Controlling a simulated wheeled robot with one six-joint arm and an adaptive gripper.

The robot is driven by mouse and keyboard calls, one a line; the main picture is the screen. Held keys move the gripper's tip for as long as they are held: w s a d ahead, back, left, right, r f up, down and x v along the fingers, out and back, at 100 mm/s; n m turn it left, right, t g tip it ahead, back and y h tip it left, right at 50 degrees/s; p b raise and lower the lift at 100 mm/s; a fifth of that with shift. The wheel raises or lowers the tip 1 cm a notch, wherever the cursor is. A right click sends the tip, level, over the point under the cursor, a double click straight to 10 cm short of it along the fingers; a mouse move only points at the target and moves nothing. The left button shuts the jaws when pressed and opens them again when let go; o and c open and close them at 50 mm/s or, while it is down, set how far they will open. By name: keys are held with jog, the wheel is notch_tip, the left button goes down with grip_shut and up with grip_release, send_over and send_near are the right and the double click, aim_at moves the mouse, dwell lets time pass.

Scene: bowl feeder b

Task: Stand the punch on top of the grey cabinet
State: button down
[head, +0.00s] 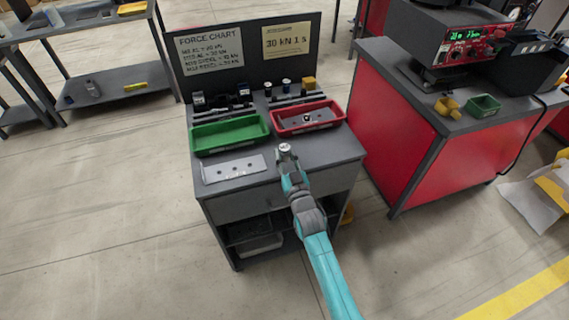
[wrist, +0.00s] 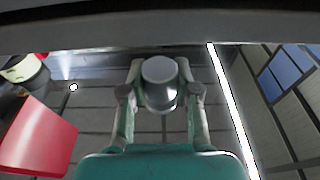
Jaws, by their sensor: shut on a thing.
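A short grey cylindrical punch (head: 285,149) with a pale, marked top is held at the end of my arm. My gripper (head: 288,168) is shut on it, over the front of the grey cabinet (head: 240,206). In the wrist view the punch (wrist: 160,84) sits between the two fingers of my gripper (wrist: 160,100), its round grey end showing. In the head view the punch looks upright. Its lower part is hidden by the gripper, and I cannot tell whether it touches the cabinet top.
On the cabinet stand a green tray (head: 229,134), a red tray (head: 332,127) holding a plate and a small part, and a light metal plate with holes (head: 234,169). Racks with several small tools stand behind, below a force chart board (head: 245,60). A red cabinet (head: 395,130) stands right.

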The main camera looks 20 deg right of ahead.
aim_at(285, 168)
jog(key=shift+f, duration=1.95)
jog(key=shift+f, duration=0.1)
jog(key=c, duration=0.8)
grip_release()
jog(key=shift+f, duration=0.1)
jog(key=shift+c, duration=0.2)
jog(key=s+f, duration=0.2)
jog(key=s, duration=1)
